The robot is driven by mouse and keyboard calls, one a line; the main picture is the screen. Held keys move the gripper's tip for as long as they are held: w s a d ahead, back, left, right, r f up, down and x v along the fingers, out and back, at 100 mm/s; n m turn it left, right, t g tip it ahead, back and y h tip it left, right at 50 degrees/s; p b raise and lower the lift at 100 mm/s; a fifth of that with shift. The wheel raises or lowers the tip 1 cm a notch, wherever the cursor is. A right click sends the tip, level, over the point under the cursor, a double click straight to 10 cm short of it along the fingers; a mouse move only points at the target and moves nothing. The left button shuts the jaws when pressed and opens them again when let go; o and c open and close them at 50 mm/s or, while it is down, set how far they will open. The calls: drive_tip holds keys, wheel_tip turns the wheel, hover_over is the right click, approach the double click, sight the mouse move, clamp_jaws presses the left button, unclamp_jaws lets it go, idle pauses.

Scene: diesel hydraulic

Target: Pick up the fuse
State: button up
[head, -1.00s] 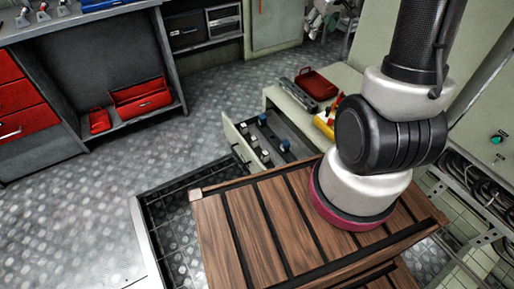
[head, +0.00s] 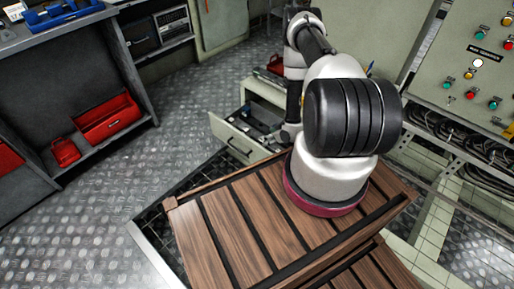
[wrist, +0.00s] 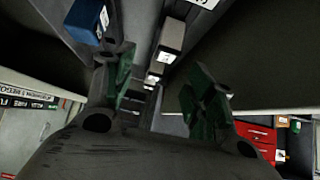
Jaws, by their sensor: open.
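Several small blocks with white labels, which look like fuses, are in an open drawer (head: 236,143). In the wrist view, a grey block (wrist: 172,37) stands above the gap between my fingers, with more blocks in a row behind it. A blue block (wrist: 84,22) is at the upper left, beyond my left finger. My gripper (wrist: 163,78) is open, with green pads on both fingers and nothing seen between them. It does not touch the grey block as far as I can see. In the head view my arm hides my gripper and part of the drawer.
A wooden slatted surface (head: 215,235) fills the front of the head view. A red toolbox (head: 106,118) sits on a low shelf at left. A control panel (head: 478,85) with coloured buttons stands at right. Metal floor (head: 90,215) at left is clear.

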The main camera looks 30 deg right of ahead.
drive_tip(key=shift+s+a+f, duration=0.2)
drive_tip(key=shift+a+f, duration=0.35)
drive_tip(key=shift+f, duration=0.35)
drive_tip(key=x, duration=0.5)
drive_tip(key=shift+w+f, duration=0.2)
drive_tip(key=shift+w, duration=0.2)
drive_tip(key=shift+w+a+f, duration=0.15)
drive_tip(key=shift+w+f, duration=0.2)
drive_tip(key=shift+w, duration=0.05)
drive_tip(key=c, duration=1.1)
